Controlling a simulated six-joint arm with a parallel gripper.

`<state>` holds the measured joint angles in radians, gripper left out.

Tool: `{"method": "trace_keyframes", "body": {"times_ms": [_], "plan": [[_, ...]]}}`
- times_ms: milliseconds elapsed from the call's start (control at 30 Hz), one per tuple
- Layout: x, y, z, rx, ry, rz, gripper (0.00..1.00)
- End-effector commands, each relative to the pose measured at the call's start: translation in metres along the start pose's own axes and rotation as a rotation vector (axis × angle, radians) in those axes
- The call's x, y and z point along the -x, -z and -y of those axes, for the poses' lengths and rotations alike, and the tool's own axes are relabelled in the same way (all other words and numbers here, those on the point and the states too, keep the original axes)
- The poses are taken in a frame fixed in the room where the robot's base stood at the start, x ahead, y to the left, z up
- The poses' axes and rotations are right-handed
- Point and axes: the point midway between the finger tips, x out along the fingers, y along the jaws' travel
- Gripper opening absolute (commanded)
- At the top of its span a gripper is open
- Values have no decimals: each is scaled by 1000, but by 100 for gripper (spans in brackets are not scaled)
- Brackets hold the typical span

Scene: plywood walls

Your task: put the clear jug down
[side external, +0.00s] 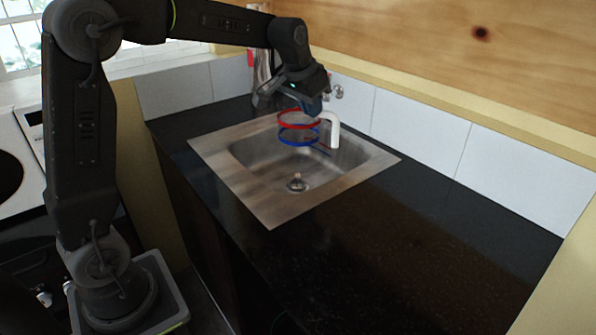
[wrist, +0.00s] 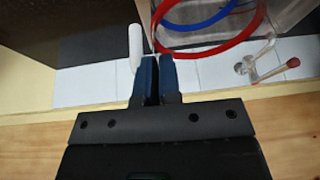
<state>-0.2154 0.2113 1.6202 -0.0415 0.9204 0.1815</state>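The clear jug (side external: 299,135) is see-through, with a red ring, a blue ring below it and a white handle at its right. In the side external view it appears over the steel sink (side external: 250,195); its clear base is hard to make out. My gripper (side external: 313,106) is at the jug's top, by the handle. In the wrist view, the blue fingers of my gripper (wrist: 159,65) are nearly together, between the white handle and the rings of the jug (wrist: 215,47). They appear shut on the jug; the exact contact is hidden.
A tap (wrist: 265,65) with a red-tipped lever is at the right in the wrist view. The dark worktop (side external: 410,245) is clear right of the sink. White tiles (side external: 420,130) and a plywood wall (side external: 450,50) stand behind. A stove (side external: 18,165) is at the left.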

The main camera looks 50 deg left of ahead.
Motion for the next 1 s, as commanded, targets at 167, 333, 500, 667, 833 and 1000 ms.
{"method": "trace_keyframes", "body": {"times_ms": [167, 333, 500, 667, 833, 1000], "plan": [[15, -22, -22, -21, -9, -5, 0], [24, -40, -36, -34, -14, -5, 0], [31, -55, -47, -46, -19, -6, 0], [21, -37, -36, -39, -18, -3, 0], [10, -19, -24, -39, -17, -2, 0], [-7, 4, -7, -37, -18, -2, 0]]}}
